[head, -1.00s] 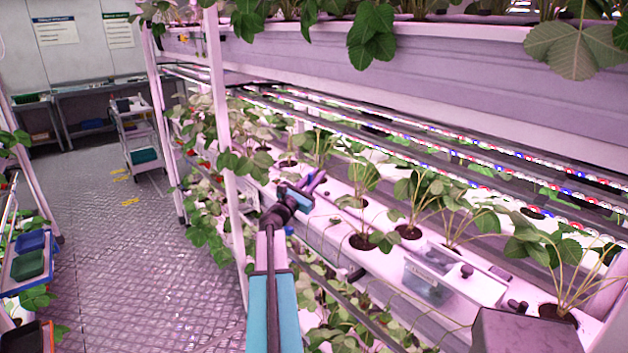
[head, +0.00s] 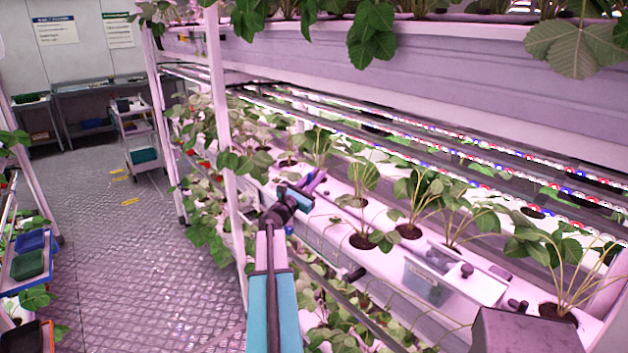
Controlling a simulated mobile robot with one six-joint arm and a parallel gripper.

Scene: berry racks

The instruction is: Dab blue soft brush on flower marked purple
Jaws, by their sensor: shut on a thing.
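My gripper (head: 317,180) is at the end of my teal and pink arm, over the white planting channel near the middle of the view. Its purple fingers point up and to the right, toward strawberry plants (head: 319,147). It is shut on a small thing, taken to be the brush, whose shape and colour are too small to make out. The fingers look close to the leaves in the picture; I cannot tell whether anything touches. I can make out no flower with a purple mark.
The white channel (head: 385,268) holds several plants in dark round holes. A clear bin (head: 428,280) sits on it at the right. A pink rack post (head: 226,130) stands left of my gripper. Light bars run behind the plants. The aisle floor (head: 150,260) is clear.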

